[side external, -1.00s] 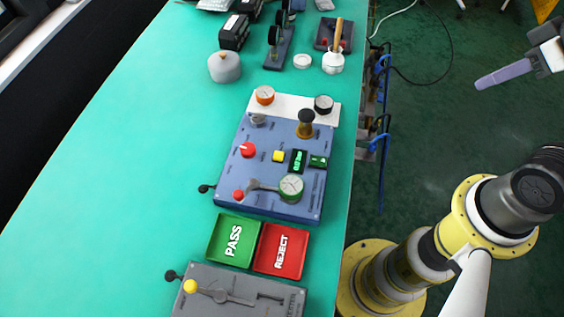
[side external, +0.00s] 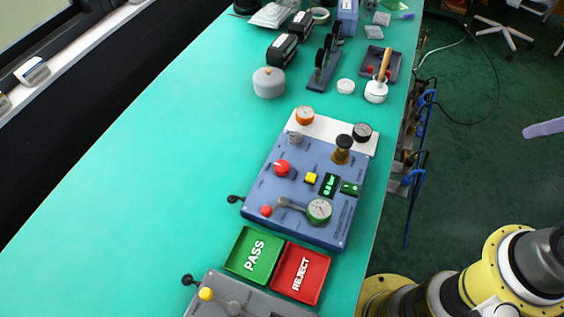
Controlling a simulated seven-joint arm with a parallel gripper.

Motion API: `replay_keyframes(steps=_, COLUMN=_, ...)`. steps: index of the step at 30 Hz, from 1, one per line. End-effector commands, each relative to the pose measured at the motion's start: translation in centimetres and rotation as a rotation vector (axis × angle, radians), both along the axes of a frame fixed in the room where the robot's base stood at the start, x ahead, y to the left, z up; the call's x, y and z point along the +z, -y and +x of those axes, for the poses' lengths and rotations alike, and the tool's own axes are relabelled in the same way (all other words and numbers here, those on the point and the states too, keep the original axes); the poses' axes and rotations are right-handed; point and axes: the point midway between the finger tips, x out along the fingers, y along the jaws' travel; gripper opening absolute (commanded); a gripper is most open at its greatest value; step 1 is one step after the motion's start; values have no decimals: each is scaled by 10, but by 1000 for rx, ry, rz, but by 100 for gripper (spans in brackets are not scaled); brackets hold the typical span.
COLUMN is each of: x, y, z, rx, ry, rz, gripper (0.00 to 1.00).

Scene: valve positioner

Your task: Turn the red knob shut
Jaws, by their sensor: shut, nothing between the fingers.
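The red knob (side external: 282,167) sits on the upper left of the blue-grey panel (side external: 262,190), with a small pale mark on it. A smaller red piece (side external: 266,210) is lower on the same panel, near the end of a grey lever (side external: 291,204). My gripper (side external: 527,132) shows only as a lavender finger tip at the right edge, over the floor and well away from the panel. The rest of it is out of frame. It is shut and holds nothing.
The panel also carries a green-rimmed gauge (side external: 319,210), a yellow button (side external: 311,177) and a black-topped brass knob (side external: 343,148). A green PASS tray (side external: 238,259) and red REJECT tray (side external: 313,293) lie in front. The teal table (side external: 130,190) is clear at left.

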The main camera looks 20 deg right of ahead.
Motion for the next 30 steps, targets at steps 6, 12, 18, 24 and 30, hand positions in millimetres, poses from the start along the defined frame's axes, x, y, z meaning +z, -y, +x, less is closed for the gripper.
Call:
replay_keyframes(steps=6, x=-1, y=0, z=-1, rx=55, ry=-7, rz=-29, gripper=36)
replay_keyframes(steps=12, x=33, y=0, z=14, rx=250, ry=24, rz=-137, gripper=72)
replay_keyframes(steps=18, x=72, y=-13, z=58, rx=501, ry=7, rz=-239, gripper=74)
replay_keyframes(steps=24, x=95, y=-42, z=119, rx=779, ry=-31, rz=-322, gripper=74)
replay_keyframes(steps=30, x=92, y=-97, z=187, rx=1085, ry=-85, rz=-389, gripper=74)
